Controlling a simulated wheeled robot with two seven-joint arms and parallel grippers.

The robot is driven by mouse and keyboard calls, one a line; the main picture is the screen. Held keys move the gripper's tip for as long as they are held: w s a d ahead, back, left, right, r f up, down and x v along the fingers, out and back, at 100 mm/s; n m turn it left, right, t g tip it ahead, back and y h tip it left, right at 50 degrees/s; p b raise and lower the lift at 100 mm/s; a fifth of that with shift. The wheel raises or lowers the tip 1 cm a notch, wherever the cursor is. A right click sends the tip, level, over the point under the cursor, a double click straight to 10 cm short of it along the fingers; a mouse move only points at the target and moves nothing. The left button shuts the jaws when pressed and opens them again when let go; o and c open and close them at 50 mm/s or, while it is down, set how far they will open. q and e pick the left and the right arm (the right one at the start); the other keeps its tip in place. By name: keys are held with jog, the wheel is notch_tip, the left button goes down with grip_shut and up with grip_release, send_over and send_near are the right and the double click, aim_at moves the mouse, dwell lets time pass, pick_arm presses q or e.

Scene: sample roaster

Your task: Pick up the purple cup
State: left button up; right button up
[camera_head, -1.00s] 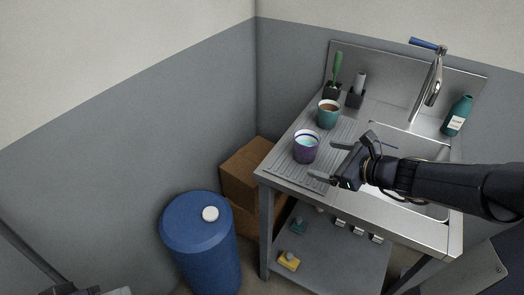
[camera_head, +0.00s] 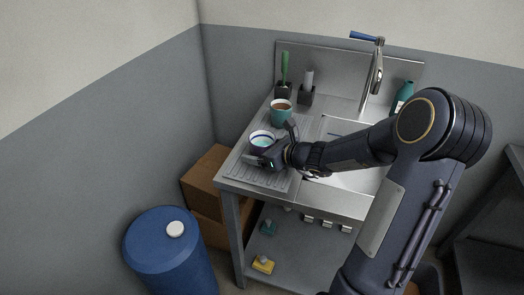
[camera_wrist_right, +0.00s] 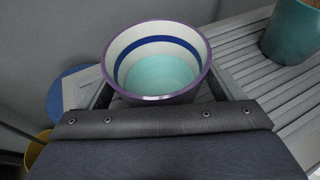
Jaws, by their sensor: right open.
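The purple cup (camera_head: 262,139) stands on the ribbed drainboard left of the sink, upright, with a pale inside and a blue band. In the right wrist view the cup (camera_wrist_right: 155,62) sits between the fingers, its purple rim close to the palm. My right gripper (camera_head: 262,156) is open around the cup, low at its near side. Gaps show between fingers and cup wall in the wrist view, so contact cannot be confirmed. The gripper hides the cup's lower part in the head view. My left gripper is out of view.
A green brush (camera_head: 285,68) and holder are farther back. The tap (camera_head: 374,75) and a teal bottle (camera_head: 403,96) stand beyond the sink. A blue barrel (camera_head: 168,245) stands front left, beside brown boxes (camera_head: 203,185).

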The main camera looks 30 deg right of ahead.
aim_at(253, 139)
jog(key=c, duration=1.3)
jog(key=shift+r, duration=0.15)
jog(key=shift+r+p, duration=0.55)
jog(key=shift+r, duration=0.95)
jog(key=shift+s+a+r, duration=0.1)
jog(key=shift+s+r, duration=0.05)
jog(key=shift+r, duration=0.15)
jog(key=s+a+r+p, duration=0.2)
jog(key=s+a+r, duration=0.5)
jog(key=s+r, duration=0.2)
jog(key=shift+s+a, duration=0.4)
jog(key=shift+s, duration=0.7)
